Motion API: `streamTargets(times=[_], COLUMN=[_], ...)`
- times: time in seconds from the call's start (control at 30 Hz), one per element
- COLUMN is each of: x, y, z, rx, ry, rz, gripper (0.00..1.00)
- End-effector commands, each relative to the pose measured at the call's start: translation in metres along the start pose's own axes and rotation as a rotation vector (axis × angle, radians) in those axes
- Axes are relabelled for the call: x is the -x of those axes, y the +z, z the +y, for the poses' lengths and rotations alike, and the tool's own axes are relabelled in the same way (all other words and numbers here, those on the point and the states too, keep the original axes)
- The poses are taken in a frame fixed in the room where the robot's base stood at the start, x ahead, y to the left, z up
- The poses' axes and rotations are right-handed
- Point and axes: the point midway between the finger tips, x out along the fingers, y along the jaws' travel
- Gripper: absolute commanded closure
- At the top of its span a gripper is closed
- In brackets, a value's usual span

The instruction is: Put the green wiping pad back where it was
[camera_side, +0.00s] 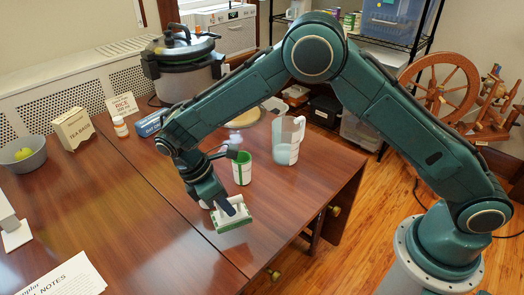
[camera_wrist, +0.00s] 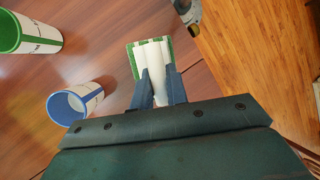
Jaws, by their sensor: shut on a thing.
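The green wiping pad (camera_side: 235,225) has a white body and handle with a green underside. It is over the front right part of the brown table, near the edge; I cannot tell whether it touches the wood. My gripper (camera_side: 229,207) points down at it, with its dark fingers shut on the white handle. In the wrist view the pad (camera_wrist: 136,62) shows beyond the fingertips, and my gripper (camera_wrist: 157,76) has one finger on each side of the handle.
A green-and-white cup (camera_side: 242,169) and clear pitcher (camera_side: 285,148) stand behind the pad. In the wrist view, a blue-rimmed cup (camera_wrist: 72,103) is close left of my fingers. A tea bag box (camera_side: 73,129), bowl (camera_side: 24,160) and cooker (camera_side: 181,75) are farther off. The table's middle is clear.

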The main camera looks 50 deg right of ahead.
Motion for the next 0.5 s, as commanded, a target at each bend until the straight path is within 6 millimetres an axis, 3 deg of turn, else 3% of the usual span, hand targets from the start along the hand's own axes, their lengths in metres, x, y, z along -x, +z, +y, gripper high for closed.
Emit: streamTargets(times=[0.2, 0.5], x=[-0.030, -0.038], y=[-0.012, -0.016], z=[0.006, 0.008], rx=[0.000, 0.000], ry=[-0.001, 0.001], rz=[-0.001, 0.000], gripper=[1.00, 1.00])
